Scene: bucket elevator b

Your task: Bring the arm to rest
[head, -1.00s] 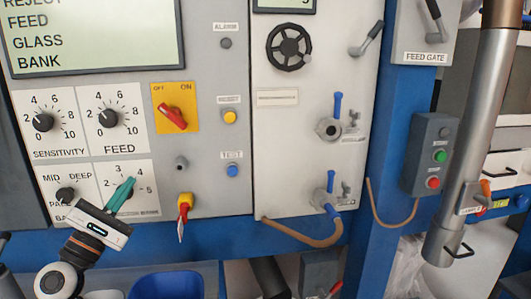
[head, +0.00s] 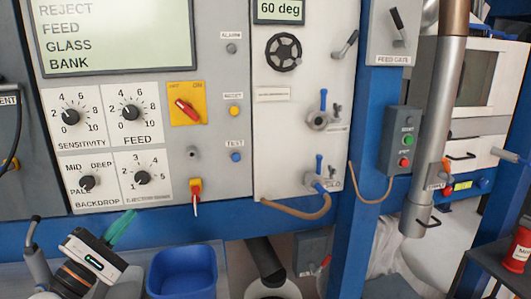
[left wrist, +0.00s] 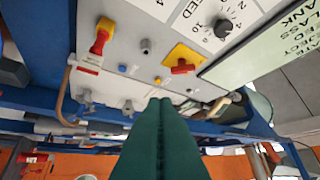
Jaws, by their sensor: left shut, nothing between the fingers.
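My left gripper (head: 121,227) is at the lower left of the head view, with teal fingers pointing up and right. It is shut and empty, below the panel's lower edge and apart from the knobs. In the left wrist view its two green fingers (left wrist: 160,135) lie together, with nothing between them. The control panel (head: 222,120) carries the sensitivity, feed and backdrop knobs and a numbered knob (head: 142,178). The red switch on its yellow plate (head: 187,104) also shows in the left wrist view (left wrist: 182,67). My right gripper is in neither view.
A blue bin (head: 183,272) stands close right of the left gripper. A brown hose (head: 300,213) hangs below the valves. A blue post (head: 362,140), a push-button box (head: 402,140) and a metal pipe (head: 432,140) stand to the right.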

